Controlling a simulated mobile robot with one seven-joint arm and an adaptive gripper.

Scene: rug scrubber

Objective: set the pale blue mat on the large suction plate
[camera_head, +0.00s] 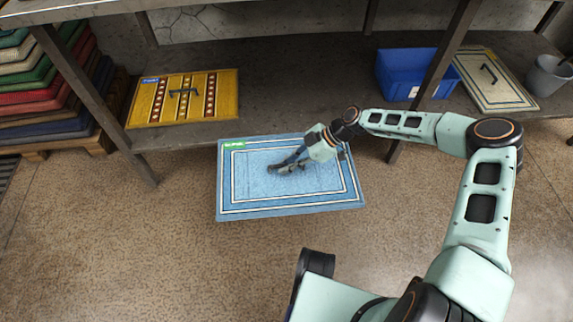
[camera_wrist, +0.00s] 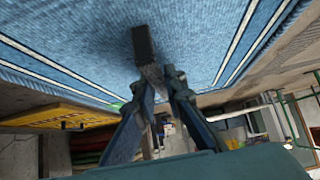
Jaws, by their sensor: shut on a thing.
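The pale blue mat (camera_head: 240,197) has dark and white border lines and a small green label at its far left corner. My gripper (camera_head: 290,165) is over the middle of the mat, shut on its dark handle. In the wrist view, the fingers (camera_wrist: 155,80) close on the handle (camera_wrist: 146,45), and the mat (camera_wrist: 75,35) fills the upper part. In the head view the mat covers part of the shelf's front edge; its height above the floor is hard to tell. I cannot make out the large suction plate in either view.
A yellow patterned mat (camera_head: 145,107) with a handle and a blue bin (camera_head: 392,75) sit on the low shelf (camera_head: 280,80). A cream mat (camera_head: 510,92) and grey bucket (camera_head: 548,75) are right. Stacked rugs (camera_head: 40,90) stand left. The front floor (camera_head: 150,260) is clear.

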